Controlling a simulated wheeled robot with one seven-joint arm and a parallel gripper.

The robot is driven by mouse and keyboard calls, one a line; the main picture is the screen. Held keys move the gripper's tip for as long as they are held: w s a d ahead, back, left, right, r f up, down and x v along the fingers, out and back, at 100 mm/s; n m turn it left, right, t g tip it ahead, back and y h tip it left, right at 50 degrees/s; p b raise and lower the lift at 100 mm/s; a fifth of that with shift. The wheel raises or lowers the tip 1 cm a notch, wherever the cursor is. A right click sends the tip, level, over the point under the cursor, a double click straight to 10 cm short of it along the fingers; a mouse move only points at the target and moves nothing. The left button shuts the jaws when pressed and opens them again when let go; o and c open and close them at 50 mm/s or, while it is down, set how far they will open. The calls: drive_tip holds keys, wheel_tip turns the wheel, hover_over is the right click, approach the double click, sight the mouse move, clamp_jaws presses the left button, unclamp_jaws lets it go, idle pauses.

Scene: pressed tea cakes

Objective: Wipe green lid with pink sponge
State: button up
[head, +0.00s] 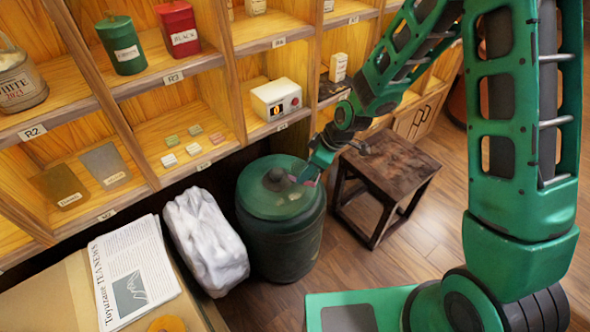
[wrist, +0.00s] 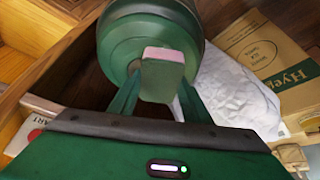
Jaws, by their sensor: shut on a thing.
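The green lid (head: 258,201) is round with a knob and sits on a dark green barrel (head: 285,245) on the floor. Pale marks show on the lid's right side. My gripper (head: 311,178) is over the lid's right edge. In the wrist view, my gripper (wrist: 160,98) is shut on the sponge (wrist: 163,54), which shows a pink end and a green face between the fingers. In the head view only a small pink bit of it shows. The lid (wrist: 125,45) also shows behind the sponge in the wrist view. I cannot tell whether the sponge touches the lid.
A white wrapped bundle (head: 205,240) stands left of the barrel, and a dark wooden stool (head: 390,165) stands right. Shelves (head: 235,90) with canisters and small blocks rise behind. A newspaper (head: 132,275) lies at lower left. Wooden floor is clear at right.

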sight(295, 175)
drive_tip(key=a+n, duration=0.1)
drive_tip(key=s+a+r+n+g, duration=0.1)
drive_tip(key=a, duration=0.1)
drive_tip(key=shift+s+a+r+n, duration=0.2)
drive_tip(key=shift+a+n, duration=0.1)
drive_tip(key=shift+n, duration=0.1)
drive_tip(key=shift+f, duration=2.5)
